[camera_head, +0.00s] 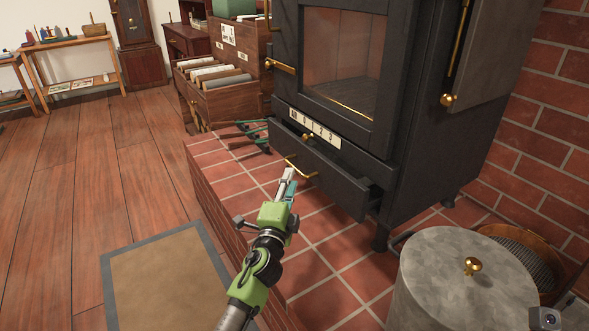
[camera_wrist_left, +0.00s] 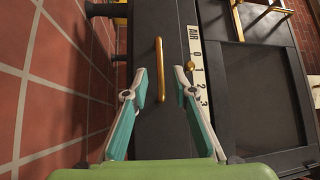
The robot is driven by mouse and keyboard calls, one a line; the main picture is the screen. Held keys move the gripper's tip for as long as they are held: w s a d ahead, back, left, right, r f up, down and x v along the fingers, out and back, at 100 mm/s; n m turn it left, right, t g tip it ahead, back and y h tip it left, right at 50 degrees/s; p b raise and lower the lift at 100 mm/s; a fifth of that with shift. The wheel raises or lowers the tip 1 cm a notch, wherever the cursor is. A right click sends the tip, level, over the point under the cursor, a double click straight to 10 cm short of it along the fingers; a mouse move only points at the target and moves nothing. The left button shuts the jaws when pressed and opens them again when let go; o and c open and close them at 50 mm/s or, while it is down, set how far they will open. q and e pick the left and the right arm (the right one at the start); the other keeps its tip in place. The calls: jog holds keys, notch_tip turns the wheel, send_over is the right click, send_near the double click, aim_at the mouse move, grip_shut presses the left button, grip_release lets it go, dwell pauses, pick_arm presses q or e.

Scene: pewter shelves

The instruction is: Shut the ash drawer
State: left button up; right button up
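The ash drawer (camera_head: 325,177) is a dark grey drawer low on the black stove (camera_head: 345,125). It stands pulled out, with its side and a gap behind the front showing. Its brass handle (camera_head: 300,168) is on the drawer front; the handle also shows in the left wrist view (camera_wrist_left: 158,68). My left gripper (camera_head: 287,174) is just in front of the handle. In the left wrist view its two teal fingers (camera_wrist_left: 160,82) are apart, with the handle seen between their tips. Whether they touch it I cannot tell. My right gripper is not in view.
A numbered air slider (camera_head: 314,127) is above the drawer. A lidded grey bin (camera_head: 455,280) stands at the right on the brick hearth (camera_head: 325,225). Fire tools (camera_head: 255,133) lie left of the stove. A mat (camera_head: 165,275) lies on the wooden floor.

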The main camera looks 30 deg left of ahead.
aim_at(294, 166)
pick_arm(q)
jog(key=b+x, duration=0.1)
jog(key=x, duration=0.5)
jog(key=shift+w+a, duration=0.1)
jog(key=shift+w, duration=0.05)
grip_shut()
